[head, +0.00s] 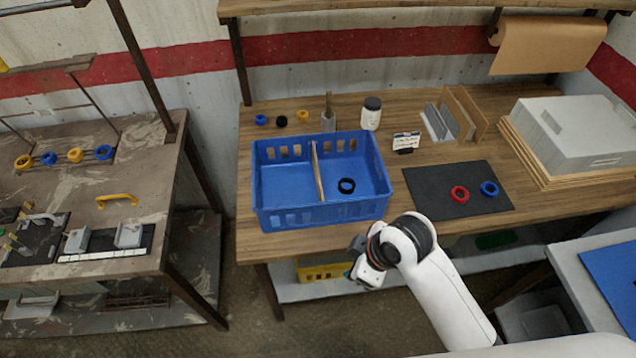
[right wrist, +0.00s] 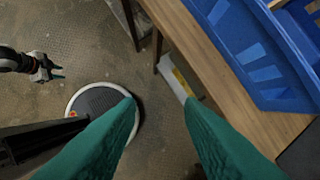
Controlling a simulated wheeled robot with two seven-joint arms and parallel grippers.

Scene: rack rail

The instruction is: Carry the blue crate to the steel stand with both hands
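My left gripper (right wrist: 52,68) shows small at the left of the right wrist view, away from the crate. A grey stand (head: 567,262) at the lower right may be the steel stand.
The wooden bench (head: 420,170) also holds a black mat (head: 440,197) with red and blue rings, a jar (head: 371,115), and a grey box (head: 575,130). A blue panel (head: 612,275) lies on the grey stand. A worn brown bench (head: 150,215) stands left, across a floor gap.

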